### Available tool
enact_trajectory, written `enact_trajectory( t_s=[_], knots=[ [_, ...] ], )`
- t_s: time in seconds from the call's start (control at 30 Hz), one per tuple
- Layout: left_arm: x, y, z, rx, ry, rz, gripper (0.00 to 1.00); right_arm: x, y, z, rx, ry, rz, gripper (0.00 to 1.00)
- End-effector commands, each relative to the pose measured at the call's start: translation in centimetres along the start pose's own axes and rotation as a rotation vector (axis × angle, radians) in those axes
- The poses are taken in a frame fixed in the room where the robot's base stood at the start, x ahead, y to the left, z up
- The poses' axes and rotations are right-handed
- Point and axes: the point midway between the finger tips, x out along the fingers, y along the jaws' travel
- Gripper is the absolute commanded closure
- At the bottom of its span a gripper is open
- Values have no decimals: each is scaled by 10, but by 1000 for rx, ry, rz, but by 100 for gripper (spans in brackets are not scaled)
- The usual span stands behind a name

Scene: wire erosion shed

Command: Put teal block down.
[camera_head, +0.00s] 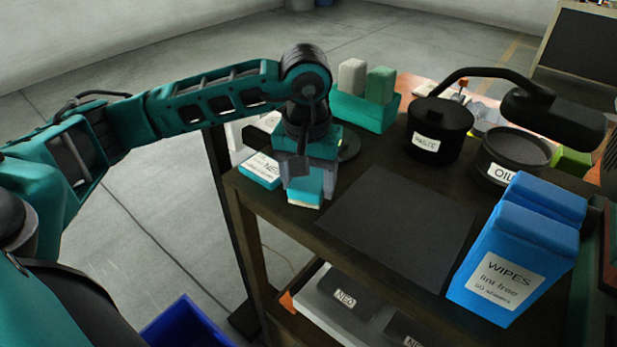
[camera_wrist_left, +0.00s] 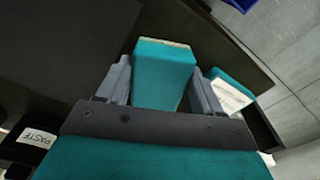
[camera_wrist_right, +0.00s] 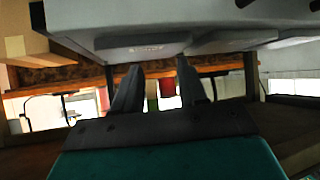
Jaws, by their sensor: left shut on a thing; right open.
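The teal block (camera_head: 306,188) has a pale bottom layer and is upright between the fingers of my left gripper (camera_head: 308,180), near the left edge of the dark cart top. In the left wrist view the teal block (camera_wrist_left: 163,72) shows between both fingers of the left gripper (camera_wrist_left: 163,90), which is shut on it. I cannot tell whether its bottom touches the cart top. My right gripper (camera_wrist_right: 163,85) is open and empty in the right wrist view, facing the lower part of a piece of furniture; it does not show in the head view.
A dark square mat (camera_head: 398,222) lies right of the block, bare. Around it stand a blue wipes pack (camera_head: 500,275), an oil tin (camera_head: 515,150), a black paste pot (camera_head: 440,128) and a teal holder with blocks (camera_head: 364,112). A labelled teal box (camera_head: 262,170) lies left of the gripper.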

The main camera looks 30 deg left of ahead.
Motion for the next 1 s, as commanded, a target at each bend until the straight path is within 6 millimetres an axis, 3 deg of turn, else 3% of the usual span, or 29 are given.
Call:
enact_trajectory(
  t_s=[0.03,0.07,0.3,0.67,1.0],
  knots=[
    [3,0,0,0,0,0,73,2,0,3,0,0,0,58],
    [2,0,0,0,0,-1,31,1,0,2,0,0,0,58],
    [1,0,0,0,-1,-1,9,1,0,2,0,-1,0,58],
    [-6,0,-1,0,1,1,9,-2,0,-1,0,-3,0,58],
    [-75,1,-1,1,5,3,9,-2,0,-1,1,-4,0,58]
  ],
)
